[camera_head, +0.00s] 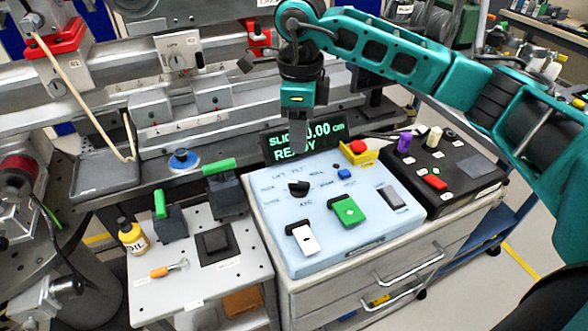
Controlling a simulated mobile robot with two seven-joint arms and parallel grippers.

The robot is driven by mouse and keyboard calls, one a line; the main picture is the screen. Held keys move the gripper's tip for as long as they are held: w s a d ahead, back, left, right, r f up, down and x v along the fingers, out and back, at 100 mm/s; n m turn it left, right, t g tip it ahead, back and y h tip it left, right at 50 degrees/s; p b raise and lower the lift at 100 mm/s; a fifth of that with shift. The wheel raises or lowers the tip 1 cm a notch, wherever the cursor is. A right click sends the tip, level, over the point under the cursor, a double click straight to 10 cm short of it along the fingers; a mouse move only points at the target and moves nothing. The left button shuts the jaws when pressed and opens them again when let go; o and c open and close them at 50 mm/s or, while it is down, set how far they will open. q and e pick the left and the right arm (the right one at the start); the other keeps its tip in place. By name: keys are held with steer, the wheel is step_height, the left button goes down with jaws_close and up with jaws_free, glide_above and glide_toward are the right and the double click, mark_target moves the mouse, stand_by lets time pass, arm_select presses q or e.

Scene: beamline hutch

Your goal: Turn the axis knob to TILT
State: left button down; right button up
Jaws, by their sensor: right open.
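The axis knob (298,188) is a small black knob on the light blue control panel (340,250). Small printed labels surround it, including one that seems to read TILT above it; its exact pointing is too small to tell. My right gripper (299,143) hangs above and behind the knob, pointing down, apart from it and empty. It is open, though its fingers overlap in this view. It partly hides the green-lit display (310,141), which shows "SLID", "0.00 cm" and "READY". My left gripper is not in view.
A black box (455,172) stands right; a white cart (205,285) with tools stands left.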

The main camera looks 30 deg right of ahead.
mark_target(299, 182)
step_height(299, 182, down, 12)
steer(key=shift+s+r, duration=0.15)
steer(key=shift+r, duration=0.05)
jaws_close()
stand_by(0.5)
